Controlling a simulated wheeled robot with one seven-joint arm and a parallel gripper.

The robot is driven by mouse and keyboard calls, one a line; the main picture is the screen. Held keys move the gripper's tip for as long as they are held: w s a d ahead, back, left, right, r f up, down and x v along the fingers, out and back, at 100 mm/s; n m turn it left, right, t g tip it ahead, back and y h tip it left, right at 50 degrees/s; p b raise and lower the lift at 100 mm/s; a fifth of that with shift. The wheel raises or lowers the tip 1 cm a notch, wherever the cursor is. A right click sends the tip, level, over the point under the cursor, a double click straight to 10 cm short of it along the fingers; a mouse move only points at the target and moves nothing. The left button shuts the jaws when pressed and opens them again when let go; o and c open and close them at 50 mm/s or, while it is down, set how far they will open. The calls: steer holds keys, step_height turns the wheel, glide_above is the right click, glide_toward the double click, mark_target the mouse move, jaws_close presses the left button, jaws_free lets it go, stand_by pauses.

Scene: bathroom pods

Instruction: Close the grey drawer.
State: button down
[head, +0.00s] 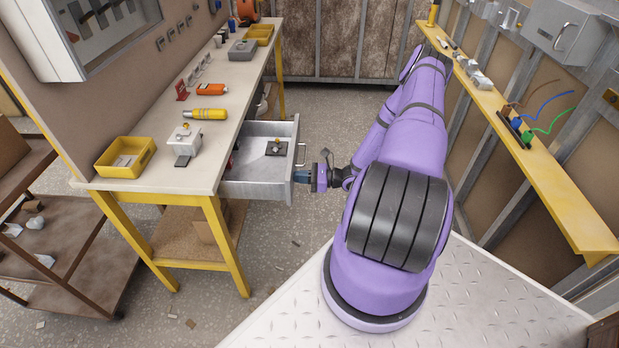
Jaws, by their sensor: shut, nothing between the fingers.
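The grey drawer (258,185) stands pulled out from under the workbench (222,100), toward the right. Its front panel has a metal handle (301,153). Inside the drawer lie a small dark-and-light part (277,147) and something red, partly hidden under the bench top. My gripper (298,177) is shut and empty, at the outer face of the drawer front, near its lower near end. It looks very close to the panel; I cannot tell whether it touches. The fingertips are small and partly merge with the panel's edge.
A yellow bin (127,157), a yellow tool (206,114) and an orange tool (212,89) lie on the bench top. A brown shelf cart (75,240) stands at left. A yellow wall shelf (530,140) runs along the right. Open floor lies beyond the drawer.

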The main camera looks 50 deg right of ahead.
steer(key=x, duration=2.2)
steer(key=shift+w+a, duration=0.1)
steer(key=shift+a, duration=0.1)
steer(key=shift+w+a, duration=0.25)
steer(key=shift+w, duration=0.05)
steer(key=shift+w+r, duration=0.1)
